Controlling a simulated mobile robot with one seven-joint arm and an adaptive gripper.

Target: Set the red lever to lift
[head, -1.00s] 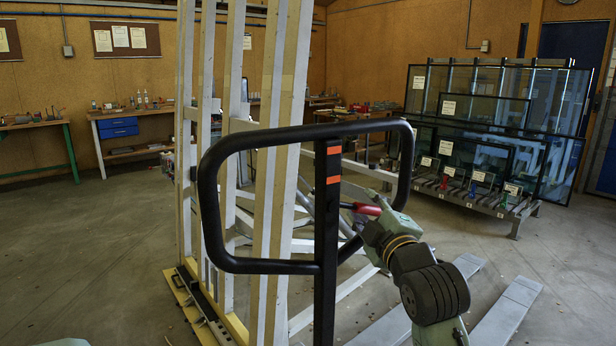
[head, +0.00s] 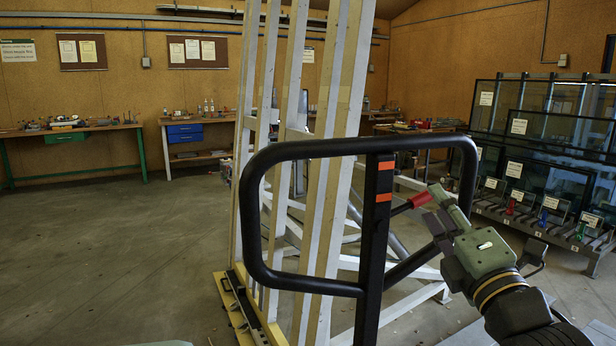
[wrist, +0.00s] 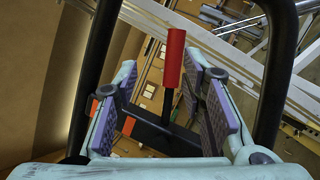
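The red lever (head: 420,199) is a red grip on a thin dark rod beside the black post (head: 374,250). In the head view it points up to the right, towards my gripper (head: 436,208). In the wrist view the red grip (wrist: 174,58) stands between the lines of my two open fingers (wrist: 160,92), nearer the right one. I see a gap on both sides of it, with no clear contact. Orange bands (head: 384,197) mark the post near its top. No lift label is readable.
A black tubular handle frame (head: 310,286) surrounds the post close to my gripper. Tall pale uprights (head: 320,160) stand behind it. Glass panes on a rack (head: 560,125) are at the right, workbenches (head: 75,128) at the back left. The floor at left is clear.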

